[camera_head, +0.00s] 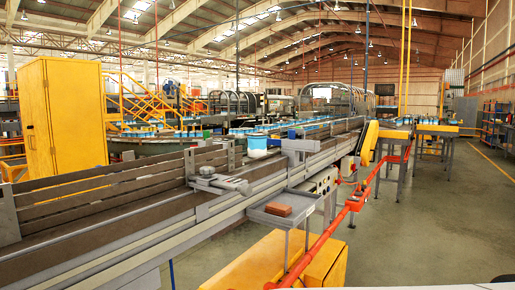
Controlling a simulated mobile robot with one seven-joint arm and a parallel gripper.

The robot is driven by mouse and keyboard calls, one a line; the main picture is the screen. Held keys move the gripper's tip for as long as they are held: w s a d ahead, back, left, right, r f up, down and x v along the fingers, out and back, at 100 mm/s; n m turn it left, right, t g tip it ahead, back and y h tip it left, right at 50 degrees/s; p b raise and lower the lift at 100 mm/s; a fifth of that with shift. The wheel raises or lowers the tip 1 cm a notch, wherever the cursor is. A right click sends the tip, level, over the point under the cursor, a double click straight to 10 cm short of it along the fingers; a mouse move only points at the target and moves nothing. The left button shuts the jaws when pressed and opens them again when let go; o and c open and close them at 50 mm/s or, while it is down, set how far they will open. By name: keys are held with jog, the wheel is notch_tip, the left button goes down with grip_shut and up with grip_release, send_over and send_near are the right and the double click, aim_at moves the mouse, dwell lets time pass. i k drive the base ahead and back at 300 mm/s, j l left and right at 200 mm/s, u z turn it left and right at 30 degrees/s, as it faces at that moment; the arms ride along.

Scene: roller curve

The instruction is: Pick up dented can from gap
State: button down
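No dented can can be made out. Many small blue-and-white cans (270,127) stand in rows on the far stretch of the conveyor (110,230), too small to show dents. A larger light-blue and white tub or can (257,145) sits by the line near the middle of the picture; I cannot tell what it is or whether it sits in a gap. My gripper is not in view.
A small grey tray (270,217) with a reddish-brown block (278,210) juts from the conveyor's near side. A red pipe rail (330,230) and a yellow box (275,265) stand before it. A yellow cabinet (62,118) is at left. Floor (440,220) at right is open.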

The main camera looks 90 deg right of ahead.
aim_at(256, 142)
jog(key=z, duration=2.65)
jog(key=u, duration=0.65)
jog(key=i+l+u, duration=0.1)
jog(key=l+u, duration=0.6)
jog(key=u, duration=0.25)
jog(key=l+u, duration=0.5)
jog(key=l, duration=0.5)
jog(key=k+l+u, duration=0.1)
jog(key=l, duration=0.7)
jog(key=k+l+u, duration=0.15)
jog(key=l, duration=0.2)
jog(key=k+l, duration=0.1)
jog(key=l, duration=0.3)
jog(key=k+l+u, duration=0.15)
jog(key=l, duration=0.25)
